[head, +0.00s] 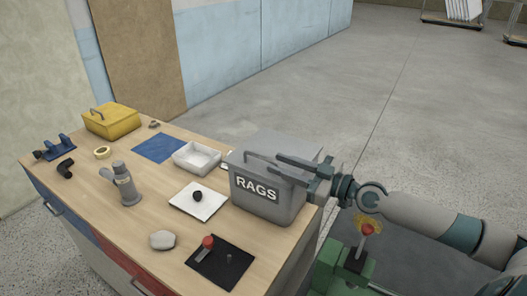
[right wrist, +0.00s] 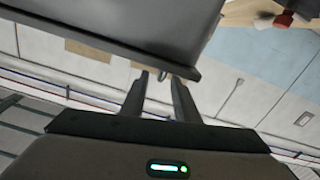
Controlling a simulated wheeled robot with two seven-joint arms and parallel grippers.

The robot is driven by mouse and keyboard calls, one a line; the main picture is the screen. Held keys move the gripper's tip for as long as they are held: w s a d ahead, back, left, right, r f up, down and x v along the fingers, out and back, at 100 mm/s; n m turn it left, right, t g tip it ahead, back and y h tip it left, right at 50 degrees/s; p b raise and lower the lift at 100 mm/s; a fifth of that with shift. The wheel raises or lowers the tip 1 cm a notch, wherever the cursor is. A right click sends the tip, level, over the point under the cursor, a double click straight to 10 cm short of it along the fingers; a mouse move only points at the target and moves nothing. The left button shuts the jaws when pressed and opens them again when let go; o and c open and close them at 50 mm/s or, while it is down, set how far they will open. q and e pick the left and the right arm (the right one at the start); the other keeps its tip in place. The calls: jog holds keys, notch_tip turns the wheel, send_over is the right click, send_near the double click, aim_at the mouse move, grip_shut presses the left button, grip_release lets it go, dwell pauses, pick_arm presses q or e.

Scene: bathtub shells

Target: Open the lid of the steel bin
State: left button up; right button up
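The steel bin (head: 248,205) is a grey box marked RAGS, upright at the right end of the workbench. Its grey lid (head: 287,145) lies over the top and looks shut; the gripper hides part of the front edge. My right gripper (head: 265,168) reaches in from the right across the bin's upper front, its two fingers apart. In the right wrist view the fingers (right wrist: 160,88) are spread, with a large grey surface of the bin (right wrist: 130,25) just beyond them. I cannot tell whether they touch it. My left gripper is not in view.
The workbench (head: 135,225) holds a yellow toolbox (head: 112,121), a white tray (head: 197,158), a grey upright tool (head: 125,185), and a black mat (head: 232,262) with a red-topped part. A green machine (head: 335,265) with a red knob stands below my right arm. Open floor lies behind.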

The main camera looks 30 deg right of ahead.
aim_at(272, 162)
jog(key=p+x, duration=0.2)
jog(key=x, duration=0.2)
jog(key=shift+r+p, duration=0.2)
jog(key=shift+p, duration=0.15)
jog(key=shift+f+p+x, duration=0.2)
jog(key=shift+p+x, duration=0.2)
jog(key=shift+x, duration=0.7)
jog(key=shift+s, duration=0.1)
grip_shut()
